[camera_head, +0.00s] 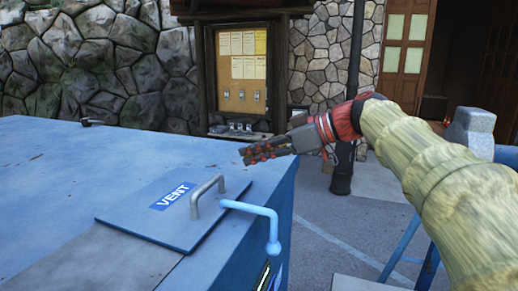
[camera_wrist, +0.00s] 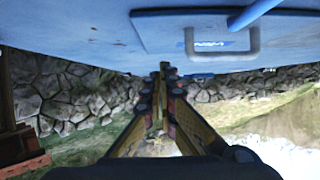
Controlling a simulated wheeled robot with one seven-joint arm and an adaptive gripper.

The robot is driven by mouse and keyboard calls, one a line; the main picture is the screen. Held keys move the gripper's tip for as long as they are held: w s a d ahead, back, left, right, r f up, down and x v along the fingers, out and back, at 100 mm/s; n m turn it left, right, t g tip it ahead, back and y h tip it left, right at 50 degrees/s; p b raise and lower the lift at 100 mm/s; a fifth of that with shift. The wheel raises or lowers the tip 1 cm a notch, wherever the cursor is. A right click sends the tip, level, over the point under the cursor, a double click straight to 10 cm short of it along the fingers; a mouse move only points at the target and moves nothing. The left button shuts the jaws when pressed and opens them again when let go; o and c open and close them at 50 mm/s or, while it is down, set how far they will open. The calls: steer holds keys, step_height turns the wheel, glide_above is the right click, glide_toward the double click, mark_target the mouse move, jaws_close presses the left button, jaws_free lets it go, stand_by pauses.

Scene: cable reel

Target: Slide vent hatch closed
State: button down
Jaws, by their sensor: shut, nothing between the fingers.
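The vent hatch (camera_head: 140,222) is a flat blue-grey plate on the blue box top, with a white-on-blue VENT label (camera_head: 175,196) and a grey U-shaped handle (camera_head: 207,196). In the wrist view the hatch (camera_wrist: 160,30) appears at the top with its handle (camera_wrist: 257,52) hanging into view. My gripper (camera_head: 246,156) is beyond the handle and to its right in the head view, apart from it. Its fingers (camera_wrist: 164,72) are shut and empty. Whether the hatch covers an opening beneath it cannot be told.
The blue box top (camera_head: 60,165) is mostly clear. A small dark fitting (camera_head: 91,121) sits at its far side. A notice board (camera_head: 242,70) and stone walls stand behind.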

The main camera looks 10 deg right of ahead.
mark_target(193, 198)
steer(key=shift+d+f+p+x, duration=0.15)
steer(key=shift+f+x, duration=0.15)
steer(key=shift+x, duration=1.15)
steer(key=shift+d+f+p+x, duration=0.1)
steer(key=shift+f+p+x, duration=0.15)
steer(key=shift+x, duration=1.2)
steer(key=shift+d+f+p+x, duration=0.15)
steer(key=shift+f+x, duration=0.2)
steer(key=shift+x, duration=1.1)
steer(key=shift+s, duration=0.1)
